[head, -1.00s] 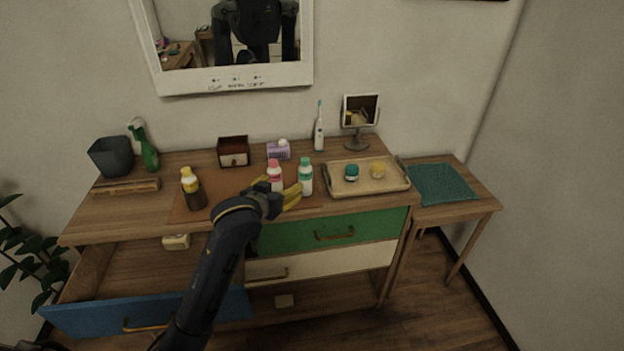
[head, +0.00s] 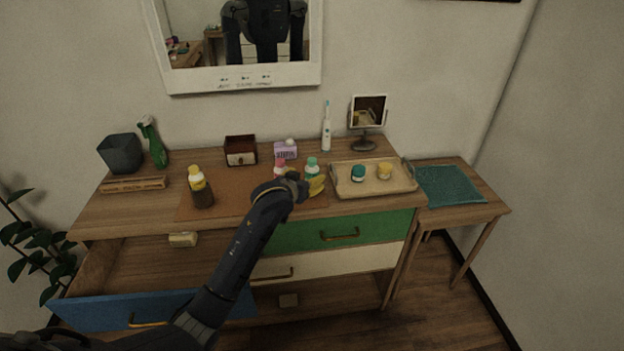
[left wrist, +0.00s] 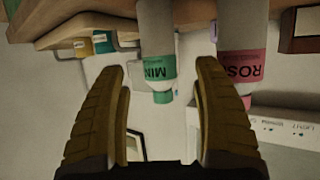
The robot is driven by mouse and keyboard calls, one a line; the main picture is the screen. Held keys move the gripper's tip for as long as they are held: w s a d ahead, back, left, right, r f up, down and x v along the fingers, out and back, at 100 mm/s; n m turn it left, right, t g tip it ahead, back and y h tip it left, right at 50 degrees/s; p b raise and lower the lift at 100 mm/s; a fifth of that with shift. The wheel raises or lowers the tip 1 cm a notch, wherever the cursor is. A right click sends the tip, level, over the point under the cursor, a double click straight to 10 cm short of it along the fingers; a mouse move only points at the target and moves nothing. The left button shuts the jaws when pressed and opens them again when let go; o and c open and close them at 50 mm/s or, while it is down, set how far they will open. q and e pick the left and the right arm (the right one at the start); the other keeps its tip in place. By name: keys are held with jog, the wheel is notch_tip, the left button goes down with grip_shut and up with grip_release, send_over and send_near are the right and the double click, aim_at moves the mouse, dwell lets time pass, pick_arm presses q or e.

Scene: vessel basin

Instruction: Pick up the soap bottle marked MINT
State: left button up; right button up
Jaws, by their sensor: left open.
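The MINT soap bottle (head: 312,167) has a green cap and stands on the brown mat on the dresser top. In the left wrist view the bottle (left wrist: 156,50) appears upside down, its green MINT label and cap lying between the two fingers. My left gripper (head: 308,186) is open, in front of the bottle, and hides its lower part in the head view. In the left wrist view its yellow fingers (left wrist: 160,90) stand apart with nothing gripped. The pink-capped ROSE bottle (head: 280,170) stands just left of the MINT one, partly hidden by my gripper. My right gripper is not in view.
A wooden tray (head: 345,190) with two small jars lies close on the right. A purple box (head: 286,151) and a toothbrush (head: 326,130) stand behind. The blue drawer (head: 110,311) is pulled out.

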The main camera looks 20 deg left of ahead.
aim_at(309, 175)
pick_arm(q)
jog(key=shift+x, duration=2.65)
jog(key=shift+r, duration=0.1)
jog(key=c, duration=1.4)
jog(key=shift+c, duration=0.2)
